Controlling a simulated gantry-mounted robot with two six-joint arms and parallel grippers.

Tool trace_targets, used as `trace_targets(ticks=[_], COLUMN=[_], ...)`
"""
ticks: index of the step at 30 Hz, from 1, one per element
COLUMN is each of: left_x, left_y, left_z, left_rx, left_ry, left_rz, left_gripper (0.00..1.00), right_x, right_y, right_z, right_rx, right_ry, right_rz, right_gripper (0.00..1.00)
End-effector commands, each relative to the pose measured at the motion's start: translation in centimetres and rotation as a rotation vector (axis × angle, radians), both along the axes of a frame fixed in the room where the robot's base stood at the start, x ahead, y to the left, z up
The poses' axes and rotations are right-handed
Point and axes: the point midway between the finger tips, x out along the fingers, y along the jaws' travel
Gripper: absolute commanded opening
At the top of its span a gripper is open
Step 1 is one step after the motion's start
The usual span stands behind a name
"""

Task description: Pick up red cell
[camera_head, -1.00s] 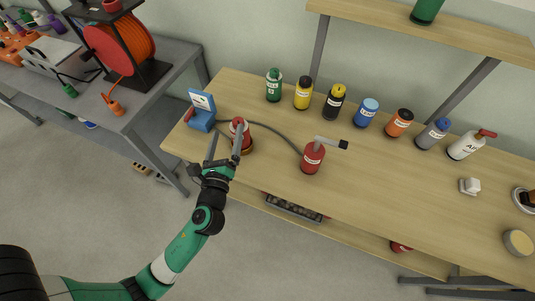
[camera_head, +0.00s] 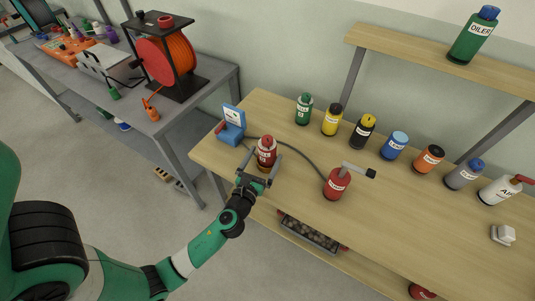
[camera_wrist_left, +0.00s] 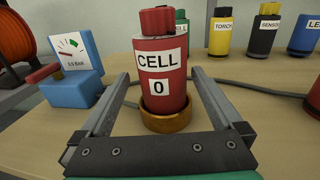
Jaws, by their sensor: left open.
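The red cell (camera_head: 266,152) stands upright on the wooden bench near its left front corner. In the left wrist view the red cell (camera_wrist_left: 163,72) carries a label reading "CELL 0" and sits in a round brown base (camera_wrist_left: 166,120). My left gripper (camera_head: 264,163) is open, with one finger on each side of the cell. In the left wrist view the fingers of my left gripper (camera_wrist_left: 160,105) stand apart from the cell, with gaps visible on both sides. My right gripper is not in view.
A blue gauge stand (camera_head: 231,126) is left of the cell. A hose runs behind the cell to a red hand-pump bottle (camera_head: 337,184). Several labelled bottles, including a green one (camera_head: 304,109), line the back. Bare bench (camera_head: 400,215) lies to the right.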

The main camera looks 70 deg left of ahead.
Motion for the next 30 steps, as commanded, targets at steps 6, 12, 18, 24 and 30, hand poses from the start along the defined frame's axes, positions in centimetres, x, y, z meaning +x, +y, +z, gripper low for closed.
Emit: trace_targets(ticks=[6,12,18,24,30], left_x=[2.6,3.9,3.9,3.9,3.8], left_y=[2.1,3.4,3.3,3.3,3.3], left_z=[-0.3,-0.1,-0.1,-0.1,-0.1], left_rx=[0.000,0.001,-0.001,-0.001,-0.001], left_ry=[-0.004,-0.001,-0.001,-0.001,-0.001], left_rz=[0.002,0.000,0.000,0.000,0.000], left_gripper=[1.00,1.00,0.95,0.59,0.23], right_x=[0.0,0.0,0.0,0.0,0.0], right_y=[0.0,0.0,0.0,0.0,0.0], right_z=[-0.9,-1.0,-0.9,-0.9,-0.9], right_rx=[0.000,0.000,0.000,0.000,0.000], right_ry=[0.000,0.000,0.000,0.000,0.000], right_rz=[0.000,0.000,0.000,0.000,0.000], right_gripper=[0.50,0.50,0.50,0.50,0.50])
